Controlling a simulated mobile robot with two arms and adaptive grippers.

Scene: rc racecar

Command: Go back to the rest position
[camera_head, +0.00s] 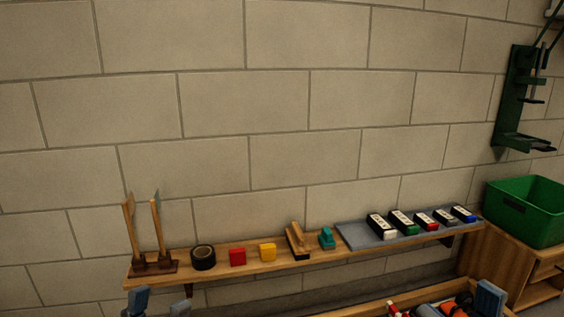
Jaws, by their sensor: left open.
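My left gripper (159,305) shows at the bottom left edge, with two blue-grey fingertips standing apart and nothing between them. It is below and in front of the left end of the wooden shelf (215,264). A blue-grey part at the bottom right, which looks like a fingertip of my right gripper (490,298), stands by a box of red and orange items. The rest of that gripper is cut off or hard to make out, so its opening is unclear.
The wall shelf holds a wooden stand (153,266), black tape roll (203,257), red block (237,257), yellow block (267,251), wooden plane (297,241), teal item (326,238) and grey mat (357,238) with several small boxes. A green bin (529,212) sits on a cabinet at right.

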